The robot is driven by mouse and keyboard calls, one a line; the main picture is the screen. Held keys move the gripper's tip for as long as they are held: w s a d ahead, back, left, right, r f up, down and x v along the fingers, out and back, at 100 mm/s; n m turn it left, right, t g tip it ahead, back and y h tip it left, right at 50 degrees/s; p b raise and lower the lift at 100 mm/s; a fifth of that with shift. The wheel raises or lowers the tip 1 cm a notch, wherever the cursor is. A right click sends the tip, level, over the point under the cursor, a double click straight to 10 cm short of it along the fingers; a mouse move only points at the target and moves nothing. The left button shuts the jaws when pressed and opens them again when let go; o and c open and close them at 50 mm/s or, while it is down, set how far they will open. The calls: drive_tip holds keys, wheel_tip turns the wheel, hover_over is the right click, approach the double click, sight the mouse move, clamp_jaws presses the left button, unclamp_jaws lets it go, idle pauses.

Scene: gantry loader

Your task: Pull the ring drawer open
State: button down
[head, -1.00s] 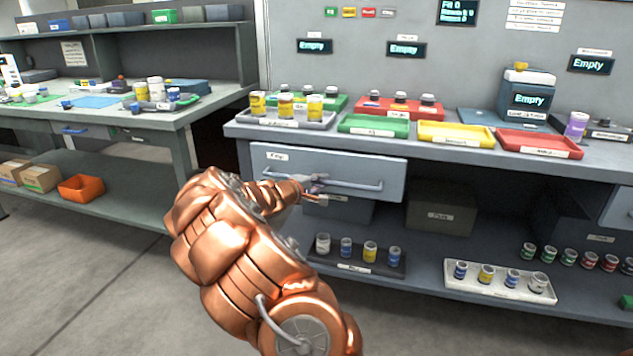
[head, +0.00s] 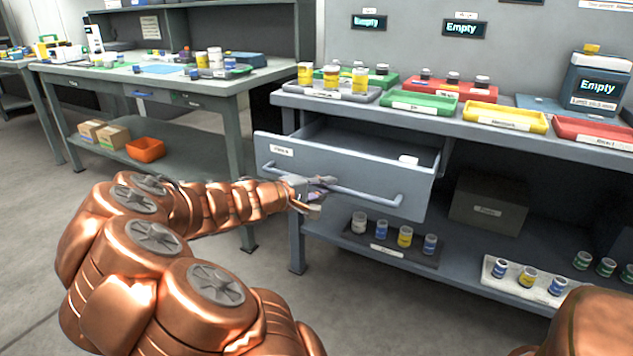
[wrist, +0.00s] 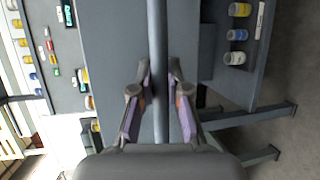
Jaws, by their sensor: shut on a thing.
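The ring drawer (head: 375,185) is a grey drawer under the right bench, with a label at its upper left and a long bar handle (head: 365,194). It stands well out from the bench, and its inside shows, with a small white item (head: 408,160) near the right. My gripper (head: 312,188) is at the left part of the handle. In the wrist view the handle bar (wrist: 158,60) runs between the two fingers of my gripper (wrist: 160,85), which are shut on it.
The bench top (head: 470,122) above holds a green tray (head: 422,103), a yellow tray (head: 505,117) and several jars. The lower shelf holds a dark rack of jars (head: 390,246) and a grey box (head: 488,205). Open floor lies left, with an orange bin (head: 145,149) under another bench.

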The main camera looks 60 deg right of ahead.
drive_tip(key=shift+a, duration=0.35)
drive_tip(key=c, duration=1.1)
unclamp_jaws()
drive_tip(key=shift+c, duration=0.2)
drive_tip(key=v, duration=1.2)
